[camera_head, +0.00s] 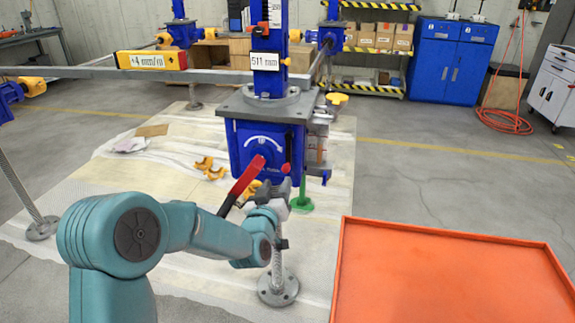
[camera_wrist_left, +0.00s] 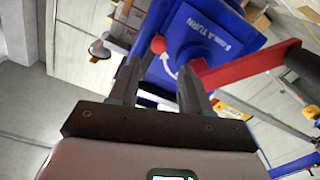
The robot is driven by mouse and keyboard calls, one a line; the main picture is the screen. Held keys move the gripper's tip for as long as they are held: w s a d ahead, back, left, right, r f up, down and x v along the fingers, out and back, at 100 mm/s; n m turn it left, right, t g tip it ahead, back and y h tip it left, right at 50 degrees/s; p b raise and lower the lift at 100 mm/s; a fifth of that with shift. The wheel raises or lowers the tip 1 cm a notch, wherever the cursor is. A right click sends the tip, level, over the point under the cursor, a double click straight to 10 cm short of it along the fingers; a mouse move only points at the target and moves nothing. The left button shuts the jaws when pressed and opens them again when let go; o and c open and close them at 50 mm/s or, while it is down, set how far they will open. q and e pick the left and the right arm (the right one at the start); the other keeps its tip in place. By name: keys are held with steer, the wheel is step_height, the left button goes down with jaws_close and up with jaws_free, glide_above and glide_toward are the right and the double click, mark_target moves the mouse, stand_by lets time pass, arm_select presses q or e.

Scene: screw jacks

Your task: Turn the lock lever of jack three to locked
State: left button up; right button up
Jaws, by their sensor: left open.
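A blue screw jack (camera_head: 262,148) stands ahead, with a white arc scale on its front; I cannot read a jack number. A red crank (camera_head: 243,180) with a black grip slants down left from its hub. A small red ball knob (camera_head: 286,168), perhaps the end of the lock lever, sits right of the hub. My left gripper (camera_head: 286,188) is just below this knob, open and empty. In the left wrist view the knob (camera_wrist_left: 158,45) shows just beyond the gap between the fingertips (camera_wrist_left: 158,78), apart from them. The red crank (camera_wrist_left: 240,68) passes close by the right finger.
An orange tray table (camera_head: 450,275) fills the lower right. A yellow level (camera_head: 150,60) reading +4 mm/m lies on a grey beam at the left. The jack's display (camera_head: 264,59) reads 511 mm.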

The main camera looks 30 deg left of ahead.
mark_target(285, 170)
arm_select(q)
steer(key=x, duration=1)
steer(key=shift+w+p, duration=0.3)
steer(key=shift+d, duration=0.1)
jaws_close()
